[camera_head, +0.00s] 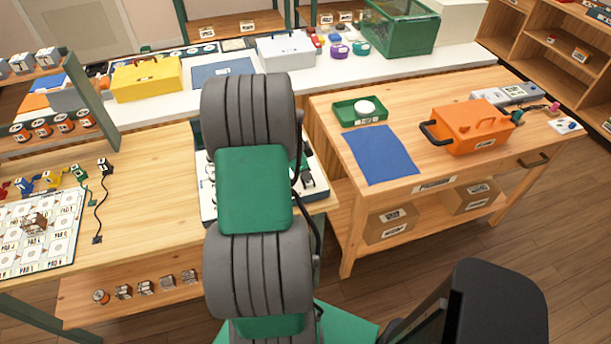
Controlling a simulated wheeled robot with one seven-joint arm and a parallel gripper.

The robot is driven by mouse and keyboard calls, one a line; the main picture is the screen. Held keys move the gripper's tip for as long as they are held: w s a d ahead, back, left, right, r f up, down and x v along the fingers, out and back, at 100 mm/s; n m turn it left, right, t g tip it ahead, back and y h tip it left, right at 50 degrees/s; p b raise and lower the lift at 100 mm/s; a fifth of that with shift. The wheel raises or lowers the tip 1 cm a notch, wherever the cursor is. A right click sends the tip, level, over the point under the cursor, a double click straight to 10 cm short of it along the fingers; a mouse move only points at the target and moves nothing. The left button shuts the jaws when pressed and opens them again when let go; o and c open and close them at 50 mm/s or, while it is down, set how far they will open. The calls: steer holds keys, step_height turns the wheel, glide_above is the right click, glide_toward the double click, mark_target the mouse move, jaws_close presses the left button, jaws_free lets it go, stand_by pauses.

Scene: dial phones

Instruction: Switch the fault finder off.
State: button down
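I cannot tell for sure which thing is the fault finder, as no label can be read at this size. A white board or device (208,207) with dark parts lies on the left bench, mostly hidden behind my grey and green arm. A grey-and-white device (505,94) lies at the back of the right bench. An orange case (471,128) with a dark handle and a small label stands in front of it. No switch position can be made out. My gripper is not visible; my arm links fill the middle of the view.
The right bench (410,183) also holds a green tray (346,113) and a blue mat (380,154). On the left bench (150,185) lie a pad board (62,246) and several small coloured connectors. A yellow case (147,79) and a green crate (401,27) stand behind.

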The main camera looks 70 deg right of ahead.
steer(key=shift+f, duration=0.15)
steer(key=shift+d+r+p, duration=0.1)
steer(key=shift+r+p, duration=0.25)
steer(key=shift+r, duration=0.2)
step_height(320, 180, up, 4)
steer(key=shift+f+p, duration=0.1)
steer(key=shift+p, duration=0.95)
steer(key=b+v, duration=0.2)
steer(key=v, duration=0.7)
steer(key=shift+a+b, duration=0.35)
steer(key=shift+b, duration=0.05)
